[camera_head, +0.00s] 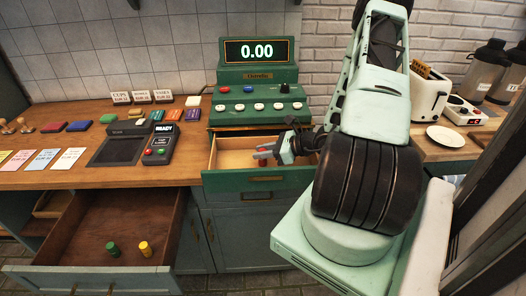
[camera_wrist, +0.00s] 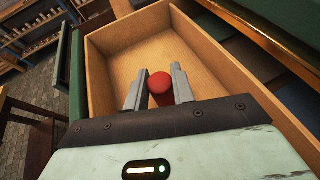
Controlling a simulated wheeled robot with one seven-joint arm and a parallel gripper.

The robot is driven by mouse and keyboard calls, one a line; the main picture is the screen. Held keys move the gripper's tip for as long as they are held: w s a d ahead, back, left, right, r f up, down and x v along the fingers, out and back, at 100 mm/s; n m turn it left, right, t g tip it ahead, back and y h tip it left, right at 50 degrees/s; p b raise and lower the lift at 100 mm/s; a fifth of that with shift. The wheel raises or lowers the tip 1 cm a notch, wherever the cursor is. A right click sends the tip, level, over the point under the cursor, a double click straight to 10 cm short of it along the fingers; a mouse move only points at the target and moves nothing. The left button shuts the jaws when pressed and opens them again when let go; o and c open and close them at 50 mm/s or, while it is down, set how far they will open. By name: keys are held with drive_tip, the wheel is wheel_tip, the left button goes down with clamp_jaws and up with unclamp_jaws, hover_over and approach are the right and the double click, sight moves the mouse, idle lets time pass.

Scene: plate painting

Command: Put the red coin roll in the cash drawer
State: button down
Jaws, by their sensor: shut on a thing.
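My gripper (camera_head: 268,152) is over the open cash drawer (camera_head: 262,180) under the green register (camera_head: 258,105). In the wrist view my gripper (camera_wrist: 158,86) is shut on the red coin roll (camera_wrist: 160,82), held between the two grey fingers. The roll's round red end shows, with the wooden drawer (camera_wrist: 112,62) floor behind it. The drawer looks empty otherwise. I cannot tell whether the roll touches the drawer floor. In the head view the roll is small and mostly hidden by the fingers.
A lower wooden drawer (camera_head: 95,222) stands open at left, with a green roll (camera_head: 112,249) and a yellow roll (camera_head: 145,248) in it. A card terminal (camera_head: 159,145) stands on the counter left of the register. A toaster (camera_head: 430,97) and a plate (camera_head: 446,137) are at right.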

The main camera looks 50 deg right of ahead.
drive_tip(key=c, duration=1.2)
unclamp_jaws()
drive_tip(key=shift+f, duration=0.1)
drive_tip(key=shift+o, duration=0.2)
